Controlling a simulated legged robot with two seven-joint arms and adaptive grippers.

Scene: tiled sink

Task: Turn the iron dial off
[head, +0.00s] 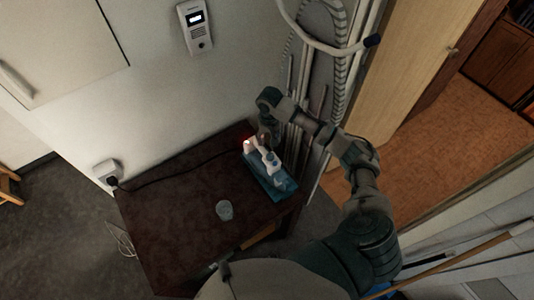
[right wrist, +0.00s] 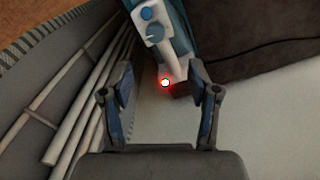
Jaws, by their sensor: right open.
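A white and blue iron (head: 266,160) rests on a blue board (head: 277,184) at the right back of a dark table. In the right wrist view the iron (right wrist: 170,45) shows two blue round parts, and the lower, larger one looks like the dial (right wrist: 153,33). A red light (right wrist: 165,83) glows at the iron's near end in that view. My right gripper (head: 266,138) is over the iron's far end in the head view. Its fingers (right wrist: 163,95) are apart and empty, short of the dial. My left gripper is in neither view.
A clear glass (head: 224,210) stands on the dark table (head: 180,220). A black cord runs to a wall socket (head: 107,172). Pipes (head: 299,90) and a coiled hose stand close beside my right arm. The table's left part is clear.

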